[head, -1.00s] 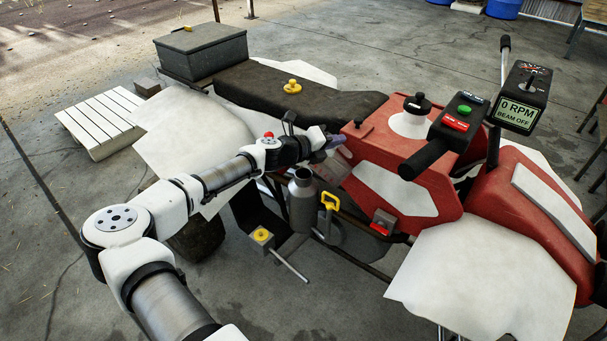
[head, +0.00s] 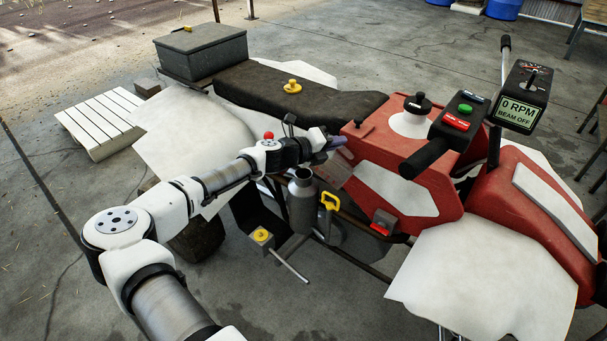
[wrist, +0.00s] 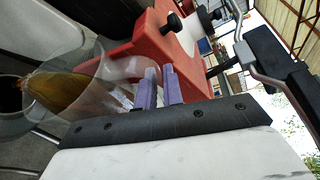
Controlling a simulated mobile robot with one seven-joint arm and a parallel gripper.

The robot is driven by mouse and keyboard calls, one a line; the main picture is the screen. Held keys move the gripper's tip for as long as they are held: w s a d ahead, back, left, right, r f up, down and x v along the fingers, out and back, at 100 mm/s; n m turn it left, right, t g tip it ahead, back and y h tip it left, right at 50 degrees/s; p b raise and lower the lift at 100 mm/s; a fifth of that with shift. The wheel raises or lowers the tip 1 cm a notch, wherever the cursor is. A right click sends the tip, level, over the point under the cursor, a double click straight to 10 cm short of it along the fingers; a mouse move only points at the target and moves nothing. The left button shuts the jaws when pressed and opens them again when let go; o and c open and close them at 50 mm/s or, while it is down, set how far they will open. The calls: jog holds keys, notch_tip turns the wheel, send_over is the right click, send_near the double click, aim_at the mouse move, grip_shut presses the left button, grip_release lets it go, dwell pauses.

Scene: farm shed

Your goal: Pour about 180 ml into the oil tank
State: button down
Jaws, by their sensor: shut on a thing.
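My gripper (head: 340,141) is by the side of the red quad bike, above and right of a grey metal tank (head: 303,208) with an open neck. In the wrist view, my gripper's purple fingers (wrist: 160,88) are shut on a clear jug (wrist: 88,62). The jug is tilted and amber oil (wrist: 62,92) lies along it, reaching towards the left end. A dark round opening (wrist: 10,95) shows just beyond that end. I cannot tell whether oil is flowing out. The jug is hard to make out in the head view.
A yellow handle (head: 329,203) stands right beside the tank. A yellow-topped block (head: 262,238) with a rod is below. A yellow cap (head: 292,86) lies on the black seat (head: 325,103). The red bodywork (head: 385,165) is close to my gripper's right.

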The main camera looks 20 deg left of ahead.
jog(key=shift+w+a+f+n+h+b, duration=0.15)
jog(key=shift+a+f+n+h+b, duration=0.15)
jog(key=shift+a+f+h+b, duration=0.15)
dwell(0.8)
jog(key=shift+w+a+f+n+h+b, duration=0.1)
jog(key=shift+w+a+n+h+b, duration=0.1)
jog(key=shift+a+n, duration=0.25)
jog(key=shift+w+a+f+n+h+b, duration=0.1)
jog(key=shift+w+a+n, duration=0.05)
jog(key=shift+a+n, duration=0.3)
dwell(1.7)
jog(key=d+r+m+p, duration=0.1)
jog(key=s+d+r+m+y+p, duration=0.1)
jog(key=d, duration=0.1)
jog(key=shift+s+r+m, duration=0.1)
jog(key=shift+r+m, duration=0.1)
jog(key=shift+m, duration=0.1)
jog(key=shift+d+f+y, duration=0.1)
jog(key=shift+f+y, duration=0.05)
jog(key=shift+y, duration=0.1)
jog(key=shift+f, duration=0.2)
jog(key=shift+r, duration=0.1)
